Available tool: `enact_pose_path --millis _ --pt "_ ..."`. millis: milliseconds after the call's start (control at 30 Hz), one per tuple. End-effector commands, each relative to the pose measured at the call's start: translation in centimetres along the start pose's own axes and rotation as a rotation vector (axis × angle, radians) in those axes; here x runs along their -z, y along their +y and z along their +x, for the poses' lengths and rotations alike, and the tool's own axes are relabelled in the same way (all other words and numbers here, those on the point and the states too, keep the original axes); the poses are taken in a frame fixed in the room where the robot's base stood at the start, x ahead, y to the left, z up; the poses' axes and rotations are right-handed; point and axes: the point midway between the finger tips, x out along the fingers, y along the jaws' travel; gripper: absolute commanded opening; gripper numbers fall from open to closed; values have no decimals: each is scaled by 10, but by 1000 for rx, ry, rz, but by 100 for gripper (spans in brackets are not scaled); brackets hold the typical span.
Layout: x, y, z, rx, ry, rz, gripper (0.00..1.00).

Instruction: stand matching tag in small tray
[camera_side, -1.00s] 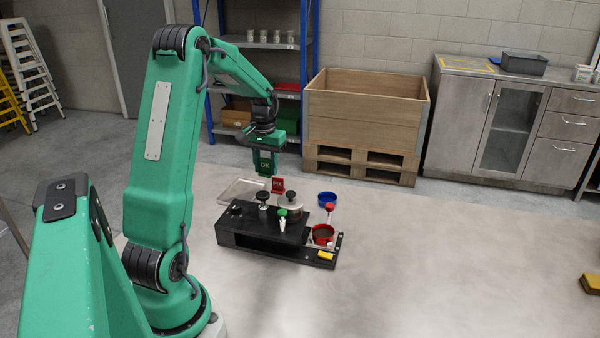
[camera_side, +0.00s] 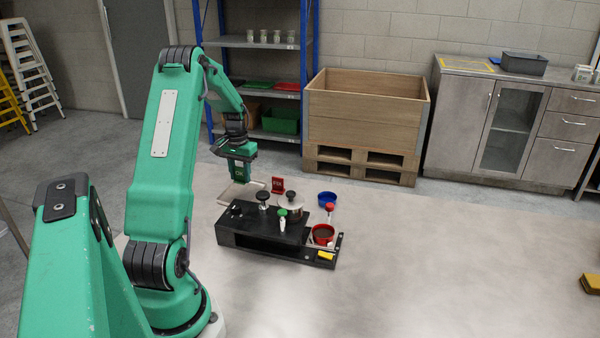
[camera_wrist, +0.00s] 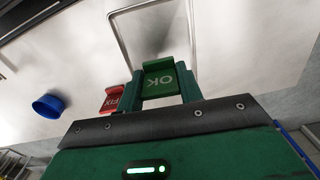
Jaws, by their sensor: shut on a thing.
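My gripper (camera_side: 240,176) is shut on a green tag marked OK (camera_wrist: 160,80). In the wrist view the tag sits between the two fingers (camera_wrist: 160,92), with its lettering upside down. In the side view the gripper is over the small metal tray (camera_side: 229,198), just left of a red tag (camera_side: 278,186). The tray's rim also shows in the wrist view (camera_wrist: 121,46), beyond the held tag. From the side, the held tag is hard to make out, and I cannot tell whether it touches the tray. The red tag also shows in the wrist view (camera_wrist: 112,98), left of my fingers.
A black stand (camera_side: 265,240) with several knobbed tools is in front of the tray. A blue bowl (camera_side: 327,197), a red cup (camera_side: 323,236) and a yellow block (camera_side: 326,255) are to the right. A wooden crate (camera_side: 365,115) stands behind.

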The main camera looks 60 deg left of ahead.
Motion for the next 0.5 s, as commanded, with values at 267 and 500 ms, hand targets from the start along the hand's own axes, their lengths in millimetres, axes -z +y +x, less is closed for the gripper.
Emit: enact_pose_path --millis 267,500 --pt "-1 0 17 -1 -3 0 14" --pt "0 0 39 0 0 0 14"
